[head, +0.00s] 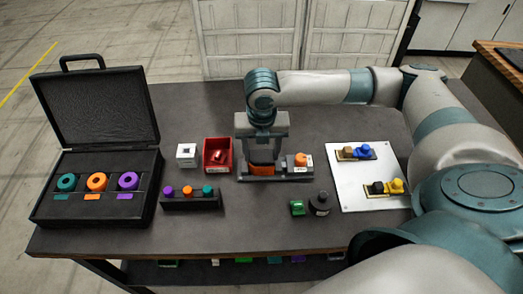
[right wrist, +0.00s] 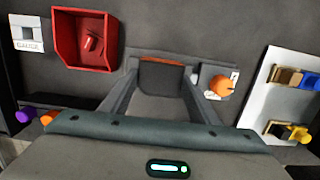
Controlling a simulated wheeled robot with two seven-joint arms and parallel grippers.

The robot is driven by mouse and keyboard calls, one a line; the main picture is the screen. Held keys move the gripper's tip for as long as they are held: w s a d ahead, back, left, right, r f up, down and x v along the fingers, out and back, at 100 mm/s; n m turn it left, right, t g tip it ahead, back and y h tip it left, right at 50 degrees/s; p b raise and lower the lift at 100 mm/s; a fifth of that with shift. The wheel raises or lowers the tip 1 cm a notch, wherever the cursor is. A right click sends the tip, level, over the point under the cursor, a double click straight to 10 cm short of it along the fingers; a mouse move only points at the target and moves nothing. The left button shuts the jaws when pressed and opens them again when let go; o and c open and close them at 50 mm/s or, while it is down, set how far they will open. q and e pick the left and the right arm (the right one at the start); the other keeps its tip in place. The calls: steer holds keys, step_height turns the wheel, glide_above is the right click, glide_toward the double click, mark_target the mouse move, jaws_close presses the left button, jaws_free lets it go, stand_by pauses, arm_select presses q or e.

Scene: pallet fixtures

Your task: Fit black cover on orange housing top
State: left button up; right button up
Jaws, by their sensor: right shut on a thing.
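My right gripper (head: 262,158) points down over the orange housing (head: 262,169) at the middle of the table. In the right wrist view its fingers (right wrist: 162,92) are shut on the black cover (right wrist: 161,76), a dark flat piece between them. A thin orange strip of the housing (right wrist: 166,60) shows just beyond the cover's far edge. The cover is directly over the housing top; I cannot tell whether it is fully seated, as the gripper hides most of the contact. My left gripper is not in view.
An orange knob (head: 301,160) stands on a grey fixture right of the housing. A red bin (head: 207,143) and white gauge block (head: 187,155) are left. A white plate (head: 350,194) with connectors is right. A black case (head: 150,212), a peg rack (head: 190,203), and green (head: 297,208) and black (head: 320,205) parts surround.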

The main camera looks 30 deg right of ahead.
steer(key=shift+f, duration=0.15)
stand_by(0.4)
steer(key=o, duration=1.1)
steer(key=shift+c, duration=1.2)
steer(key=shift+r+p, duration=4)
steer(key=shift+p, duration=0.55)
steer(key=shift+s, duration=0.1)
